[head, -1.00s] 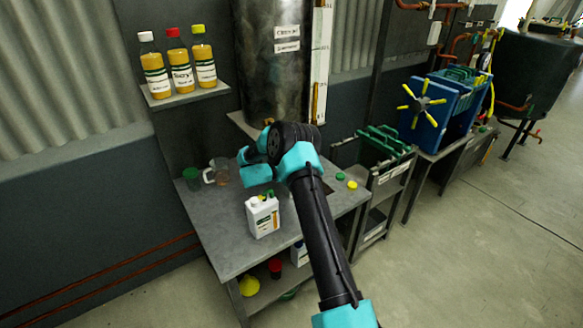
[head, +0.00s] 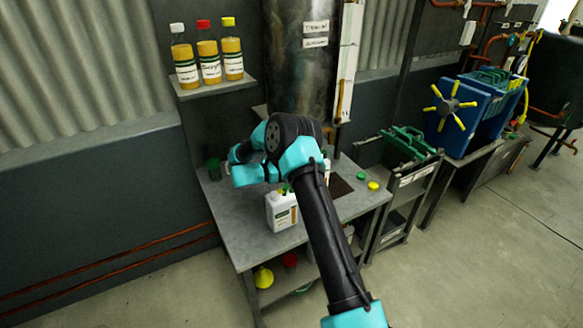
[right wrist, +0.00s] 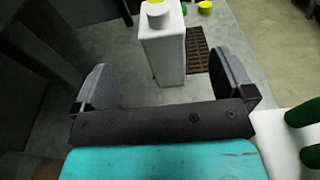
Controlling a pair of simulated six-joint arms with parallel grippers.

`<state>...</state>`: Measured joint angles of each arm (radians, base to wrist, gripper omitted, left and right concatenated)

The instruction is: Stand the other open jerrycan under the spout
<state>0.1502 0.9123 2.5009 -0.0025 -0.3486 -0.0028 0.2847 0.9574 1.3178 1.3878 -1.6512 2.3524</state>
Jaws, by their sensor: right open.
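A white jerrycan (right wrist: 166,50) with a pale neck stands upright on the bench in the right wrist view, ahead of and between my right gripper's fingers (right wrist: 163,72). The gripper is open, with a gap on both sides of the can. In the head view only a sliver of this can (head: 327,166) shows behind my right arm. A second white jerrycan (head: 281,212) with a green and orange label stands at the bench's front. Its side also shows at the wrist view's lower right (right wrist: 287,125). The spout and the right fingers are hidden in the head view. My left gripper is not in view.
A dark grate (right wrist: 197,58) lies beside the can. A green cap (head: 361,176) and a yellow cap (head: 373,186) lie on the bench's right end. A dark green cup (head: 214,168) stands at the back left. A tall metal tank (head: 300,70) rises behind the bench.

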